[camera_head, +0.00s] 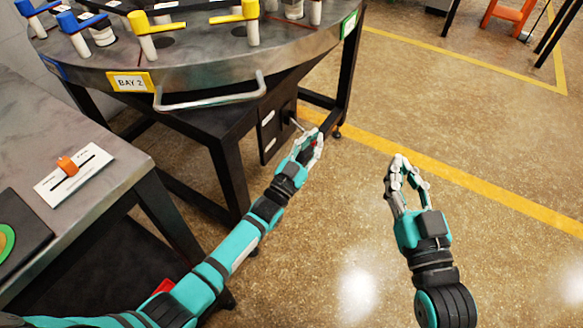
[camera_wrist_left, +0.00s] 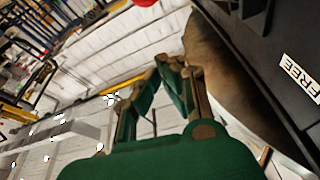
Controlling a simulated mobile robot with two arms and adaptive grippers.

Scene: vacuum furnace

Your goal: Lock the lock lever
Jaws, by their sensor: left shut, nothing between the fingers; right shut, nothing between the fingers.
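The lock lever (camera_head: 297,124) looks like a thin light rod sticking out from a black panel (camera_head: 268,132) under the round metal table. My left gripper (camera_head: 316,137) is shut beside the rod's end and partly overlaps it; I cannot tell whether they touch. In the left wrist view the left gripper (camera_wrist_left: 163,62) shows shut and empty, with a black panel bearing a "FREE" label (camera_wrist_left: 300,78) to its right. The lever itself cannot be made out there. My right gripper (camera_head: 401,165) is shut and empty over the floor, away from the table.
The round table (camera_head: 205,70) carries several yellow- and blue-handled items, a "BAY 2" label (camera_head: 132,82) and a bar handle (camera_head: 212,98). A side bench (camera_head: 105,150) with an orange slider (camera_head: 67,166) stands left.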

